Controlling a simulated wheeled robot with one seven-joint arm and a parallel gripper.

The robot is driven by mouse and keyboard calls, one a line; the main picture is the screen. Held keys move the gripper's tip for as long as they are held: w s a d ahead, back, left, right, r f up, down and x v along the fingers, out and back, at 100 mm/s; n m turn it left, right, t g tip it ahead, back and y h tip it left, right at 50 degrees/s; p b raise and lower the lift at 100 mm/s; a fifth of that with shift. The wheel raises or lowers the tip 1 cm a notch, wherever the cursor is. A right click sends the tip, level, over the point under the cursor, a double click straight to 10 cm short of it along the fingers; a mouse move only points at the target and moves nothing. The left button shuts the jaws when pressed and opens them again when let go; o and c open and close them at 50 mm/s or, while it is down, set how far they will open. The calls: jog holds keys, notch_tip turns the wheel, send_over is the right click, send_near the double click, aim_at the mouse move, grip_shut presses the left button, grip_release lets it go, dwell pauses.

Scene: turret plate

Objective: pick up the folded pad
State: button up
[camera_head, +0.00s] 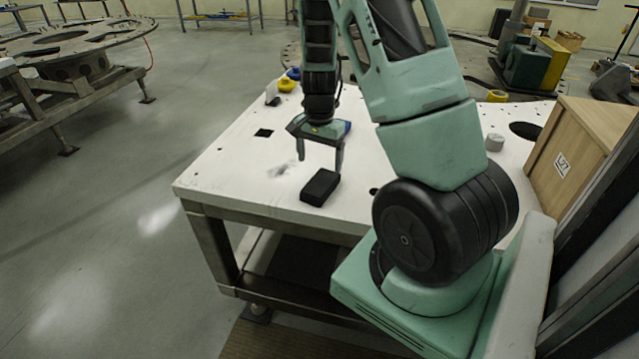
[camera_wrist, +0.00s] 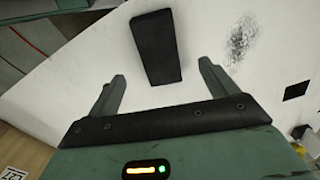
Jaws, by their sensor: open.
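The folded pad (camera_head: 320,187) is a black, flat, rectangular block lying on the white table (camera_head: 235,180) near its front edge. It also shows in the wrist view (camera_wrist: 156,47), ahead of the fingertips and roughly between their lines. My gripper (camera_head: 320,163) hangs above the table, a little behind the pad in the head view. In the wrist view my gripper (camera_wrist: 161,75) has its two fingers spread wide with nothing between them. The pad is apart from both fingers.
A dark smudge (camera_wrist: 240,42) and a black square (camera_wrist: 296,90) mark the table beside the pad. A wooden box (camera_head: 578,150) stands at the right. A grey cylinder (camera_head: 494,142) and yellow pieces (camera_head: 287,85) sit farther back. The table left of the pad is clear.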

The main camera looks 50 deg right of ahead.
aim_at(321, 182)
jog(key=shift+s+d+f+p, duration=0.1)
jog(key=shift+f+p, duration=0.5)
jog(key=shift+f, duration=1.3)
jog(key=shift+d+f+p, duration=0.1)
jog(key=shift+f+p, duration=0.45)
jog(key=shift+f, duration=1.3)
jog(key=c, duration=1.1)
